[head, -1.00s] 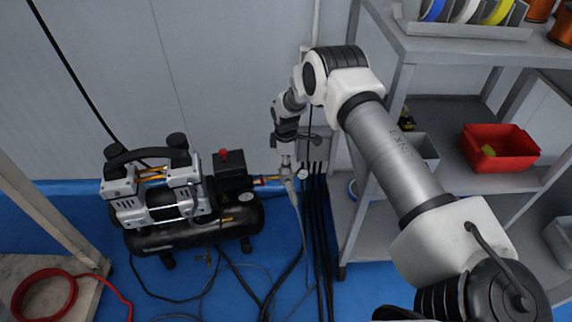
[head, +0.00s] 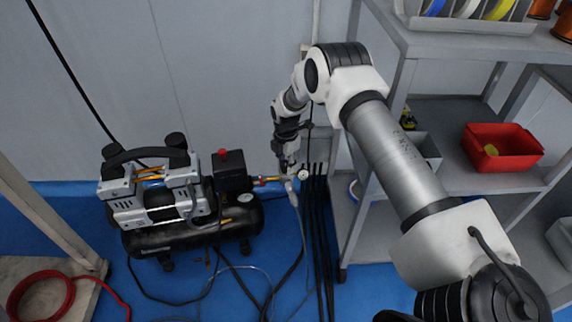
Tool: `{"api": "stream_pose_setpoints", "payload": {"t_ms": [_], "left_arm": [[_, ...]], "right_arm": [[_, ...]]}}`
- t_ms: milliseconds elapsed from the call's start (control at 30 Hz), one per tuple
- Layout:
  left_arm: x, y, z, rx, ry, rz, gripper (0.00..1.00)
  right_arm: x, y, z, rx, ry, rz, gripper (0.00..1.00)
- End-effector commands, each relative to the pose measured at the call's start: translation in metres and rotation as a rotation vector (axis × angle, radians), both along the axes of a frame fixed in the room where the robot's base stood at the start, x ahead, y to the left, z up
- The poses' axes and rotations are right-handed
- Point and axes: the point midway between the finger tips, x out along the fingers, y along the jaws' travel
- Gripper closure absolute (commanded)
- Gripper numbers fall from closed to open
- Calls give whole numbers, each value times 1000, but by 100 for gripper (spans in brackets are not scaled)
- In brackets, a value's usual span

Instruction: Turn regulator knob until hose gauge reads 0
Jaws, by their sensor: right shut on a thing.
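The air compressor (head: 165,190) stands on the blue floor at the left. A short brass and red fitting (head: 262,181) comes out of its right side and leads to the regulator (head: 292,184). A small round white hose gauge (head: 303,175) sits at the regulator's right; its needle is too small to read. My right gripper (head: 288,168) reaches down from above and is shut on the regulator knob, which it mostly hides. My left gripper is not in view.
Black hoses (head: 316,230) hang by the wall and run along the floor. A grey shelf (head: 470,180) with a red bin (head: 501,147) stands at the right, close to my right arm. A coiled red hose (head: 42,296) lies at the lower left.

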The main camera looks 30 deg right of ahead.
Motion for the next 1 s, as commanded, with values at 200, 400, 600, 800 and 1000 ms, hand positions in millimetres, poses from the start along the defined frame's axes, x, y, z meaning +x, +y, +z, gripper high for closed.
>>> {"api": "stream_pose_setpoints", "payload": {"t_ms": [200,400,600,800,1000], "left_arm": [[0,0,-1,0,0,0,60],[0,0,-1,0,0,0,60],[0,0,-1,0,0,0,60],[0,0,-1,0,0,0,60],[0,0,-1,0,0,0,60]], "right_arm": [[-1,0,-1,0,2,50,100],[-1,0,-1,1,2,59,100],[-1,0,-1,1,2,58,100],[-1,0,-1,0,2,57,42],[0,0,0,0,1,57,42]]}}
